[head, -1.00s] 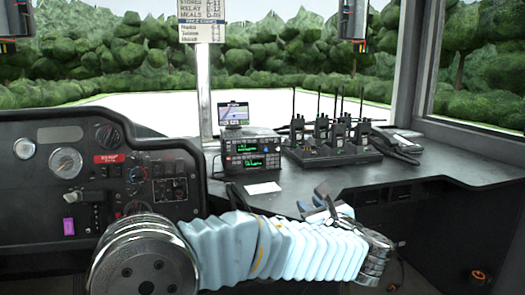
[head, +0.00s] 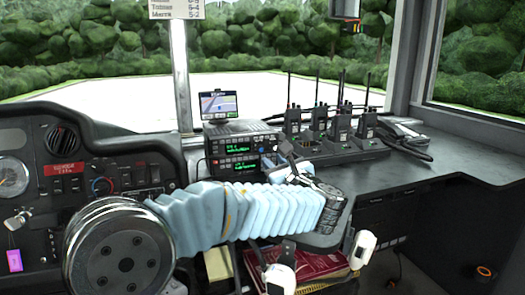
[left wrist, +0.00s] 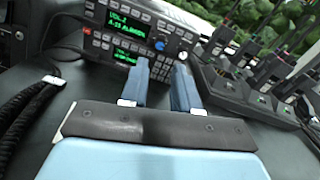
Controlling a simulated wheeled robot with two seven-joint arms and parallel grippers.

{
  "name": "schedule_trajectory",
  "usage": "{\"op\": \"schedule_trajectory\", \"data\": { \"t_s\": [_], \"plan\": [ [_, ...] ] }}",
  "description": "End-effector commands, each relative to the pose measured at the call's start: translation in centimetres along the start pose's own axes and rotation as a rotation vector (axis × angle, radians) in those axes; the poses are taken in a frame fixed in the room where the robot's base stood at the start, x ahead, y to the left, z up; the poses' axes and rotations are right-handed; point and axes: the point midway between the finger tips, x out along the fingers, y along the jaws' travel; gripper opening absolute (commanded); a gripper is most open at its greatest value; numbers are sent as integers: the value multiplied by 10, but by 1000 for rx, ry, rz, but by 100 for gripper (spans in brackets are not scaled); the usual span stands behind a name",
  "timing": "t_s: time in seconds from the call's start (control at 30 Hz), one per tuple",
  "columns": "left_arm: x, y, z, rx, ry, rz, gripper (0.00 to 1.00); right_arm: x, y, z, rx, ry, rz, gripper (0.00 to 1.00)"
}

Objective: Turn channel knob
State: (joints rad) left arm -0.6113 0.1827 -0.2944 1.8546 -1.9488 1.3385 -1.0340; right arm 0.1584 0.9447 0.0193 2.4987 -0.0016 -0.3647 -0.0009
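A black two-way radio stack (head: 228,133) with green displays stands on the counter. In the left wrist view the radio (left wrist: 97,43) fills the upper left, with rows of buttons. A smaller silver knob (left wrist: 183,55) shows by the right fingertip. Which one is the channel knob I cannot tell. My left gripper (head: 279,154) is open and empty, close before the radio's right side; its two blue fingers also show in the left wrist view (left wrist: 161,62). Contact is not visible.
A charger rack (head: 345,155) with several handheld radios stands just right of the radio. Black coiled cords (left wrist: 25,120) lie at the left. Red books (head: 315,264) lie below the counter.

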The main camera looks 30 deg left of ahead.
Motion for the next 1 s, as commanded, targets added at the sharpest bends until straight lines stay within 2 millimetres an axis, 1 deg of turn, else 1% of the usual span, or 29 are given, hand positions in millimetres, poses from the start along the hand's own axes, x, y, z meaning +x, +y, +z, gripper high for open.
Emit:
{"op": "schedule_trajectory", "data": {
  "t_s": [0.03,0.1,0.2,0.33,0.5,0.77,0.8,1.0],
  "plan": [
    [13,0,1,2,0,4,30,-2,-1,0,-1,-1,-1,43],
    [29,1,1,1,-1,4,30,-3,-2,0,-2,-1,-1,43],
    [50,0,1,2,0,3,30,-5,-4,1,-3,-2,-3,43],
    [70,0,0,2,1,2,30,-7,-5,1,-4,-4,-4,43],
    [83,0,0,1,0,1,30,-8,-6,2,-5,-4,-4,43],
    [85,0,0,1,1,0,30,-8,-6,2,-5,-5,-5,43],
    [85,0,0,1,1,0,29,-8,-6,2,-5,-5,-5,43],
    [85,0,0,1,1,0,0,-8,-6,2,-4,-5,-4,43]
  ]
}}
